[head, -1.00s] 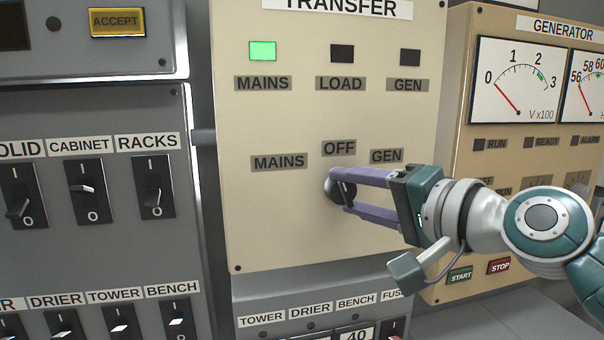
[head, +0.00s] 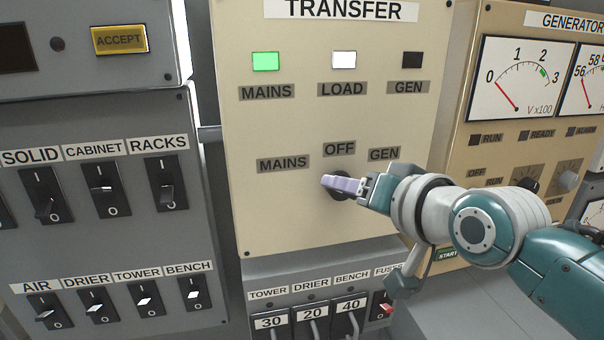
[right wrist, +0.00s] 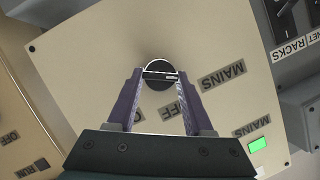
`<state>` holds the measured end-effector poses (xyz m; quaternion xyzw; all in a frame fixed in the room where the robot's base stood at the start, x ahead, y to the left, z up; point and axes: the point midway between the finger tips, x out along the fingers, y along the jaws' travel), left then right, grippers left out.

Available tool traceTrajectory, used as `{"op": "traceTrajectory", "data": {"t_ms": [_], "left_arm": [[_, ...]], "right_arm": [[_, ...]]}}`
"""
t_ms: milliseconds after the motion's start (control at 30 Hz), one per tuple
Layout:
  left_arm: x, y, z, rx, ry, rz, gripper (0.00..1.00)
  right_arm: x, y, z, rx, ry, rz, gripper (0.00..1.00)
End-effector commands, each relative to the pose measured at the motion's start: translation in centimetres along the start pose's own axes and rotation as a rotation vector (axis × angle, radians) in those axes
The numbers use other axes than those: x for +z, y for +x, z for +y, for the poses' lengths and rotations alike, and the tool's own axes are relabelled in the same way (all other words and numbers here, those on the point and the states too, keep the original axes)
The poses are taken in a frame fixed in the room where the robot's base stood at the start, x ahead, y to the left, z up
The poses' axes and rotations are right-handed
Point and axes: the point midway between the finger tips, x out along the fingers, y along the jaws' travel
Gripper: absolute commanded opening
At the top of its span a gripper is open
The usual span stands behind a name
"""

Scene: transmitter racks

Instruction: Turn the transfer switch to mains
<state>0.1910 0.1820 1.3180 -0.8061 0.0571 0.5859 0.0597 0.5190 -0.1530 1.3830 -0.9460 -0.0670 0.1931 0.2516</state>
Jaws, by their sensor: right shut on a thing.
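The transfer switch is a round black knob (head: 340,197) on the cream TRANSFER panel (head: 290,215), below the MAINS, OFF and GEN labels. My right gripper (head: 332,183) is shut on it, its purple fingers rolled so that one largely covers the knob in the head view. In the right wrist view the knob (right wrist: 159,84) sits between the two fingertips (right wrist: 157,76). Its grip bar lies across, one end towards the MAINS label (right wrist: 222,76). The green MAINS lamp (head: 265,61) and white LOAD lamp (head: 344,60) are lit; the GEN lamp (head: 412,60) is dark. My left gripper is not in view.
A grey switch rack (head: 100,245) with several rocker switches stands left. The tan generator panel (head: 463,110) with meters and knobs is right, partly behind my right arm. A breaker box (head: 290,268) sits below the transfer panel.

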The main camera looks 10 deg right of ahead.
Motion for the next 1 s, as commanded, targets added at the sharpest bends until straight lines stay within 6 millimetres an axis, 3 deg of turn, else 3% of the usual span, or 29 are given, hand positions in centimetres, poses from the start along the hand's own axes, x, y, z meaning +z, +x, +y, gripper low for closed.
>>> {"op": "traceTrajectory", "data": {"t_ms": [500, 533, 767, 1000], "left_arm": [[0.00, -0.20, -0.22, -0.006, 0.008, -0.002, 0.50], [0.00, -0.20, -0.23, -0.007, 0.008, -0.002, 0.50], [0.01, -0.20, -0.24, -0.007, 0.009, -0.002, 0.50], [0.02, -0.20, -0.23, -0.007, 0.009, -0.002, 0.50]], "right_arm": [[-0.06, 0.00, -0.05, 0.006, -0.019, 0.003, 0.00], [-0.06, 0.00, -0.05, 0.006, -0.019, 0.002, 0.55], [-0.04, 0.00, -0.03, 0.006, -0.017, 0.002, 0.80], [-0.01, -0.03, -0.02, 0.006, -0.016, 0.001, 0.80]]}}
